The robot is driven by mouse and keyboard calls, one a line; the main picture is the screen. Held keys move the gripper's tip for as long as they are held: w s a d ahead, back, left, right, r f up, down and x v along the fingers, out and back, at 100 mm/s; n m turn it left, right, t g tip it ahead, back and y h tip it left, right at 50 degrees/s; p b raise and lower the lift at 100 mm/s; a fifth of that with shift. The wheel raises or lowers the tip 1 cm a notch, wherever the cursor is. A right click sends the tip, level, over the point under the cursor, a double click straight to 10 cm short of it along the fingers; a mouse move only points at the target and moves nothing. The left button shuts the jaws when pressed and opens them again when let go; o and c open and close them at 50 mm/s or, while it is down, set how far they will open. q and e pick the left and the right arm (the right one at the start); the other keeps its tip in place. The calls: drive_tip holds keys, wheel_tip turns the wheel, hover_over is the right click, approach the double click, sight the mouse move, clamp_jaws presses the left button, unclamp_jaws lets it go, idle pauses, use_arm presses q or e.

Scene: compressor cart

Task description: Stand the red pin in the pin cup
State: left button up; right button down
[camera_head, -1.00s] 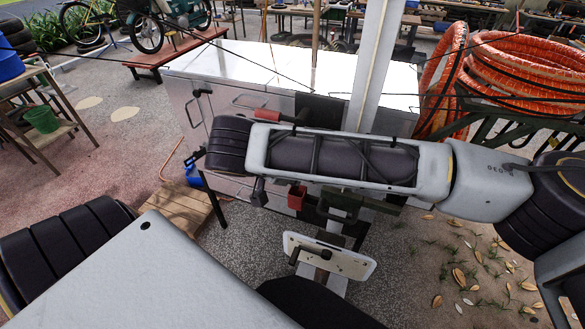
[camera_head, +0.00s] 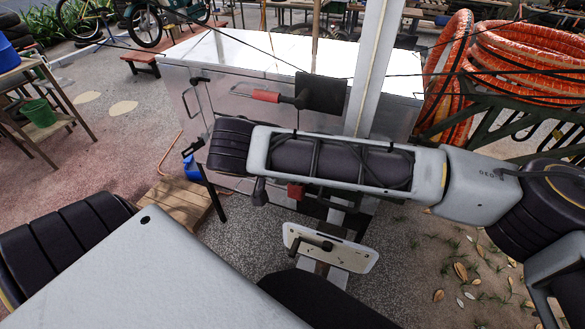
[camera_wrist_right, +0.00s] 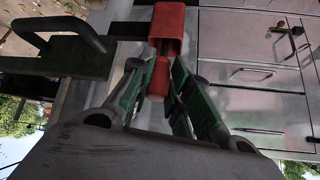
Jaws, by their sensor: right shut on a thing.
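The red pin (camera_wrist_right: 159,77) is between the green-padded fingers of my right gripper (camera_wrist_right: 156,68), which is shut on it. A square red cup (camera_wrist_right: 167,27), which I take for the pin cup, is straight beyond the fingertips in the right wrist view. The pin's far end overlaps the cup's mouth there; I cannot tell whether it is inside. In the head view, the red cup (camera_head: 296,191) shows just below my right forearm, which partly covers it. The right fingers and the pin cannot be made out in the head view. My left gripper is out of view.
A dark block with a bar handle (camera_wrist_right: 62,45) is left of the cup in the wrist view. A pale post (camera_head: 375,70) rises behind my arm. Orange hose coils (camera_head: 520,65) lie right.

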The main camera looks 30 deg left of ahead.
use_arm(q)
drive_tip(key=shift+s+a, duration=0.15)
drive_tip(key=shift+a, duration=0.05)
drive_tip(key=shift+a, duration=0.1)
use_arm(e)
drive_tip(key=c, duration=1.3)
unclamp_jaws()
drive_tip(key=shift+o, duration=0.2)
drive_tip(key=v, duration=1.2)
drive_tip(key=shift+s+f, duration=0.1)
drive_tip(key=shift+s, duration=0.05)
